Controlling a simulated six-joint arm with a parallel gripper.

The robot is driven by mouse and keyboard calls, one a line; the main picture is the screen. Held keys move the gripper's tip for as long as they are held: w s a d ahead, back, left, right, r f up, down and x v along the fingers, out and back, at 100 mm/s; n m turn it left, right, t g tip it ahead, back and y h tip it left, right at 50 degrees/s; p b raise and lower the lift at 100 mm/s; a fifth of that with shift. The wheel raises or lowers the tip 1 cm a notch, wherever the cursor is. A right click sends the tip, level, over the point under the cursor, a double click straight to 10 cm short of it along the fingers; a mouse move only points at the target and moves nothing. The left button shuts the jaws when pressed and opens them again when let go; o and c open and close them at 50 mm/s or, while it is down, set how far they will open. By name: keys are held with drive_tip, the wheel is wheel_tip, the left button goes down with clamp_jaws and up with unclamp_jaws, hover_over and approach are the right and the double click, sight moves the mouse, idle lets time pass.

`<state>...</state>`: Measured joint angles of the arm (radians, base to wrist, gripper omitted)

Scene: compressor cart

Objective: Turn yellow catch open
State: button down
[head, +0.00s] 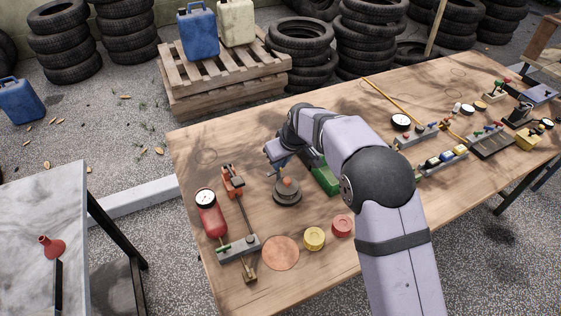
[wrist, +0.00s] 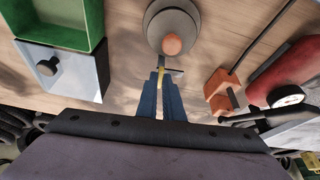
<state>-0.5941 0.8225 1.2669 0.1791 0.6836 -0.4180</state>
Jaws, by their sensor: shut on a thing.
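A round grey stepped part with an orange knob (wrist: 171,43) is just beyond the fingertips. In the head view my gripper (head: 280,165) is low over the table behind that grey part (head: 287,192). I cannot make out the catch there.
A green box (head: 325,180) is close to the right of my gripper. An orange clamp (head: 232,180) and a red tank with a gauge (head: 211,220) stand to the left. A yellow cap (head: 314,239), a red cap (head: 342,225) and a copper disc (head: 281,253) lie in front.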

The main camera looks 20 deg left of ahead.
drive_tip(key=shift+m, duration=0.4)
drive_tip(key=c, duration=1.9)
unclamp_jaws()
drive_tip(key=b+v, duration=0.1)
drive_tip(key=v, duration=0.6)
drive_tip(key=shift+s+r+b, duration=0.15)
drive_tip(key=shift+b, duration=0.2)
